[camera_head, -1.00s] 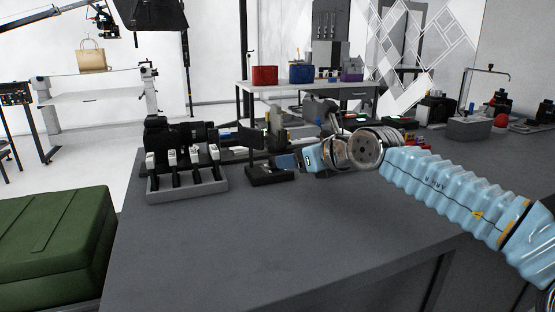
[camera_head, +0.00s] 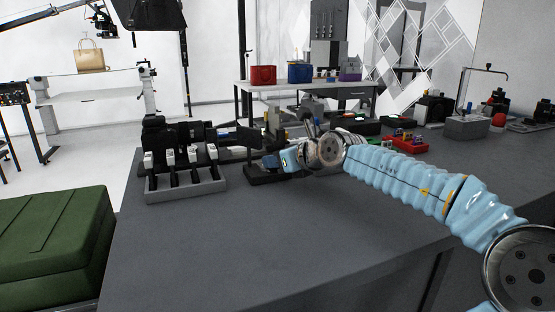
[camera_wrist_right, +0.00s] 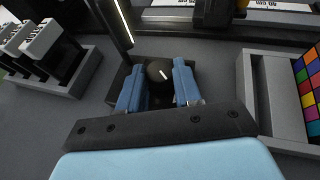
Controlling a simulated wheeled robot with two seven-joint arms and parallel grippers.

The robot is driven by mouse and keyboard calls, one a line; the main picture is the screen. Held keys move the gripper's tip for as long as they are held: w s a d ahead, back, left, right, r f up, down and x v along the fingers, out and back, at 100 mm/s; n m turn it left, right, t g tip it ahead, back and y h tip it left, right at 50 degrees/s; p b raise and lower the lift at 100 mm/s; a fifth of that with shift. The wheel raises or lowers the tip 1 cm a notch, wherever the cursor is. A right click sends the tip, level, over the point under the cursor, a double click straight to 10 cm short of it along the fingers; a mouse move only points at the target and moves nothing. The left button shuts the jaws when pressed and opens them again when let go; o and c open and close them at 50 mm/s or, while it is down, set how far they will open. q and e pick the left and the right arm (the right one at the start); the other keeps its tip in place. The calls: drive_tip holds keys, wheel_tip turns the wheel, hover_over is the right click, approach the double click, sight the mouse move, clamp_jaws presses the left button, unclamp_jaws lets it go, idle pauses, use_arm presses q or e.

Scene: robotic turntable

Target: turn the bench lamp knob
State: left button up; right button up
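The bench lamp knob (camera_wrist_right: 160,71) is round and black with a white pointer mark, which slants in the right wrist view. It sits on a dark base (camera_wrist_right: 113,91); in the head view the base (camera_head: 262,177) is partly hidden by my right gripper. My right gripper (camera_wrist_right: 160,85) has two blue fingers standing apart, one on each side of the knob. I cannot tell whether they touch it. In the head view my right gripper (camera_head: 289,159) is over the lamp base. A lit white strip (camera_wrist_right: 124,22) shows on a dark bar beside the knob. My left gripper is not in view.
A grey rack (camera_head: 186,188) of white-topped black tools stands left of the lamp. A red tray (camera_head: 410,146) lies farther right. The bench's front (camera_head: 270,235) is clear.

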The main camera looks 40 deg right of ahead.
drive_tip(key=shift+c, duration=1.2)
